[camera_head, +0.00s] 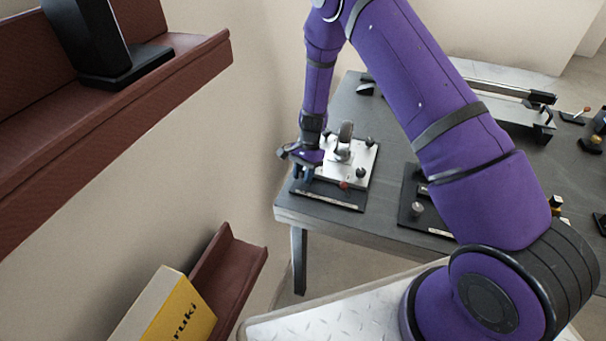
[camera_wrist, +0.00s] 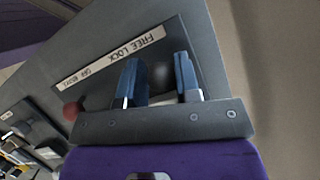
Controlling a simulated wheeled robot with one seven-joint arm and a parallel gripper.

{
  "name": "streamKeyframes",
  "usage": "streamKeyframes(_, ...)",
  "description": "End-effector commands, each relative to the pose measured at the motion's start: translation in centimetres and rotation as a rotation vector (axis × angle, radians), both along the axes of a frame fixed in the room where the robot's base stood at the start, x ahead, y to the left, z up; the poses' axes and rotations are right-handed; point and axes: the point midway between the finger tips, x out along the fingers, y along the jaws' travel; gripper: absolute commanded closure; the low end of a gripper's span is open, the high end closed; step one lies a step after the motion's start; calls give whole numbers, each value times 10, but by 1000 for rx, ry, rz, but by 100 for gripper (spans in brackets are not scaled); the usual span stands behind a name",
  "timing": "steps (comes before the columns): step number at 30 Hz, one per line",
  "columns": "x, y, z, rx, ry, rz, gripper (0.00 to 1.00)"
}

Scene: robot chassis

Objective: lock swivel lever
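A silver plate (camera_head: 357,166) with a rounded upright metal part (camera_head: 344,142) and black knobs stands on a black base (camera_head: 340,197) at the table's front left corner. A small red ball (camera_head: 344,185) sits at the plate's front edge. It also shows in the wrist view (camera_wrist: 72,110), left of the fingers. A white "FREE LOCK" label (camera_wrist: 120,50) lies along the base beyond them. My gripper (camera_head: 303,172) is at the plate's left front corner, pointing down. In the wrist view its blue fingers (camera_wrist: 158,82) are apart, with a blurred grey spot between them. I cannot tell which part is the swivel lever.
Another black-based fixture (camera_head: 417,210) stands to the right on the grey table (camera_head: 385,125), partly behind my arm. More fixtures stand at the back right. A red-brown shelf (camera_head: 150,90) and a yellow box (camera_head: 175,312) are at the left.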

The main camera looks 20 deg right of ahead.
Motion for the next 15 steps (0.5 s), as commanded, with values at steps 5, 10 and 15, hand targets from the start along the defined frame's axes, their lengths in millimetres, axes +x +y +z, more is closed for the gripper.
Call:
streamKeyframes(5, 1, 1, 1, 3, -5, 1, 93)
streamKeyframes(10, 1, 0, 1, 23, -18, 0, 93)
streamKeyframes(15, 0, -3, 3, 66, -51, -3, 93)
